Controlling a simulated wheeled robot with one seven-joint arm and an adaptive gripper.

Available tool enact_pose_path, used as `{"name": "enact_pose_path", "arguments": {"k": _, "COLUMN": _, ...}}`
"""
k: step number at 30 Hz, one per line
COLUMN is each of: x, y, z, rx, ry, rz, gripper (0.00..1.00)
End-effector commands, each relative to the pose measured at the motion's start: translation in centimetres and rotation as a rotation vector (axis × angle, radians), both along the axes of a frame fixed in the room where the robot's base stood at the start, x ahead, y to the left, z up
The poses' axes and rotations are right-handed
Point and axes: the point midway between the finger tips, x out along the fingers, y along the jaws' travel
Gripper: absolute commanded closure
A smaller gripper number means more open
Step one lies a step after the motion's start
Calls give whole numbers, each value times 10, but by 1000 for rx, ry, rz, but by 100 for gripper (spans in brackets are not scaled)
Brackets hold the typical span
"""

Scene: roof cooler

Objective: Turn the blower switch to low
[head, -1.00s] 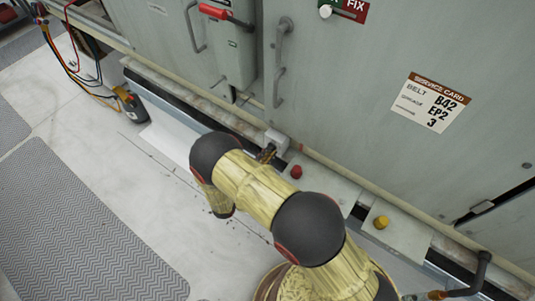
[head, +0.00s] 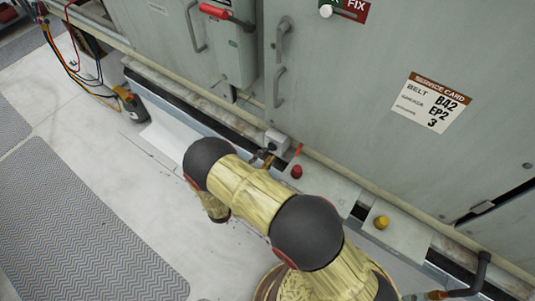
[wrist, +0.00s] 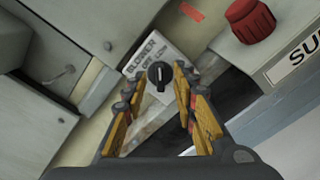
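The blower switch (wrist: 160,77) is a small black rotary knob with a pale pointer mark. It sits on a white label plate (wrist: 150,52) that reads BLOWER, with OFF and LOW partly legible. In the wrist view my gripper (wrist: 156,82) is open, its yellow-and-black fingers on either side of the knob in the picture. I cannot tell whether they touch it or how far short of it they are. In the head view my gripper (head: 263,158) is small and partly hidden behind my arm, beside a small grey box (head: 277,141). The switch face is hidden there.
A red knob (head: 297,171) stands on a ledge right of the gripper; it also shows in the wrist view (wrist: 250,20). A yellow knob (head: 381,222) is farther right. Cabinet doors with handles (head: 280,85) rise behind. Open floor (head: 120,190) lies to the left.

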Motion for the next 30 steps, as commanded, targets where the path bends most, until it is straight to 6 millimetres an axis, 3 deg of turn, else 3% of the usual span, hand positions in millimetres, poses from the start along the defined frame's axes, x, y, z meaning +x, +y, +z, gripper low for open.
{"name": "enact_pose_path", "arguments": {"k": 9, "x": -51, "y": 41, "z": 0, "rx": -1, "ry": 0, "rz": 5, "gripper": 72}}
{"name": "enact_pose_path", "arguments": {"k": 15, "x": -72, "y": 57, "z": 0, "rx": 0, "ry": -1, "rz": 2, "gripper": 72}}
{"name": "enact_pose_path", "arguments": {"k": 30, "x": -78, "y": 61, "z": 0, "rx": -1, "ry": 1, "rz": 0, "gripper": 72}}
